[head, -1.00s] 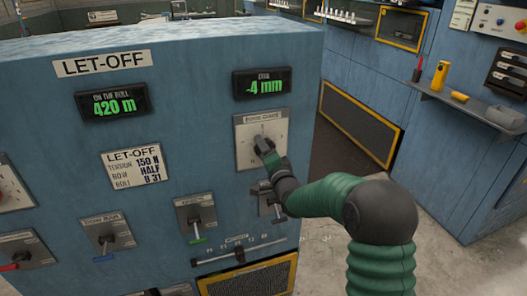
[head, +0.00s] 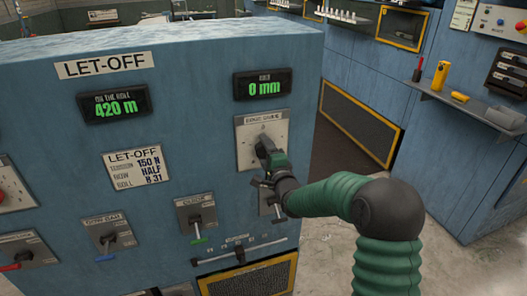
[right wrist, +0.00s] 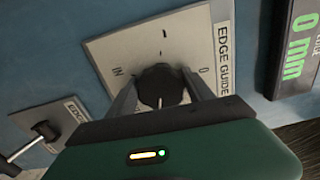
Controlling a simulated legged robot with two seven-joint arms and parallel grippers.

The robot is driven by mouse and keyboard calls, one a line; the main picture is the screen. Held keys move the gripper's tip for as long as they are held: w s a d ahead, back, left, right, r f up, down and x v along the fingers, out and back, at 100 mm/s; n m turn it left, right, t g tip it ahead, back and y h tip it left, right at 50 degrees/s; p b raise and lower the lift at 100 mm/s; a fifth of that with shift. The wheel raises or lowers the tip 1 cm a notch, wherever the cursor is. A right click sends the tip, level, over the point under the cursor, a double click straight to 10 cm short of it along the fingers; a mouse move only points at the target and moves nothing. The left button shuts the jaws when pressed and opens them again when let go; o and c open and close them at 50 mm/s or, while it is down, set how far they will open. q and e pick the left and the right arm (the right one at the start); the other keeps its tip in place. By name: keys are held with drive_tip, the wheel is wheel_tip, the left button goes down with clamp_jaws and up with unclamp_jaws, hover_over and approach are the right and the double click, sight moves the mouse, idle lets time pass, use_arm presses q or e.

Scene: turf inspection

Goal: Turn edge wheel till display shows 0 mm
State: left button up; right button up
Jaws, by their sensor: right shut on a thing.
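The edge display (head: 262,87) on the blue let-off cabinet reads 0 mm in green; it also shows at the right of the right wrist view (right wrist: 297,48). Below it is the pale edge guide plate (head: 247,128), with a dark wheel (right wrist: 160,85) at its middle in the right wrist view. My right gripper (head: 266,148) is at the wheel, its two fingers on either side of it, shut on it. The gripper hides part of the wheel in the head view. My left gripper is not in view.
An on-the-roll display (head: 113,103) reads 420 m. Several lever switches, one with a green tip (head: 197,221), and a slider (head: 238,250) sit low on the cabinet. A grey shelf (head: 470,107) with small yellow items is at the right.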

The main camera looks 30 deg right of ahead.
drive_tip(key=shift+f, duration=0.3)
drive_tip(key=o, duration=1.1)
drive_tip(key=shift+s+d, duration=0.1)
drive_tip(key=shift+o, duration=1.3)
drive_tip(key=shift+d+r, duration=0.1)
drive_tip(key=v, duration=1.6)
drive_tip(key=shift+s+b, duration=0.3)
drive_tip(key=shift+a, duration=0.25)
